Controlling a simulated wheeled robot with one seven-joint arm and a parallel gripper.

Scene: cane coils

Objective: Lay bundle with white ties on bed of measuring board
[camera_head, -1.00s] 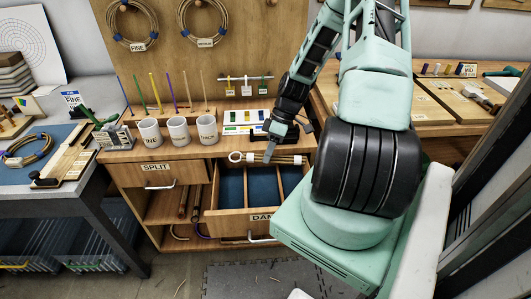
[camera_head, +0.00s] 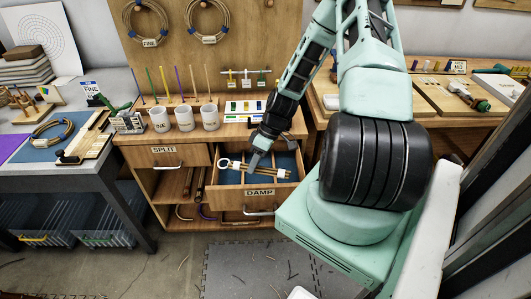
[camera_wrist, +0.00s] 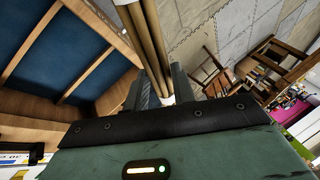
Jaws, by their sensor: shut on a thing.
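The bundle of tan canes with white ties (camera_head: 270,172) is held in my gripper (camera_head: 256,163). It lies roughly crosswise over the open DAMP drawer, with a pale ring at its left end. In the wrist view the canes (camera_wrist: 150,40) run between the fingers, and a white tie (camera_wrist: 168,99) shows close to them. My gripper (camera_wrist: 165,90) is shut on the bundle. A pale wooden board with a black block, which looks like the measuring board (camera_head: 98,143), lies on the left table, far from my gripper. Its bed is small and hard to make out.
The DAMP drawer (camera_head: 262,193) stands open with blue-lined compartments. White cups (camera_head: 185,119) and upright coloured sticks stand on the cabinet top. A cane coil (camera_head: 52,132) lies on a blue mat beside the board. Open floor (camera_head: 165,262) lies before the cabinet.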

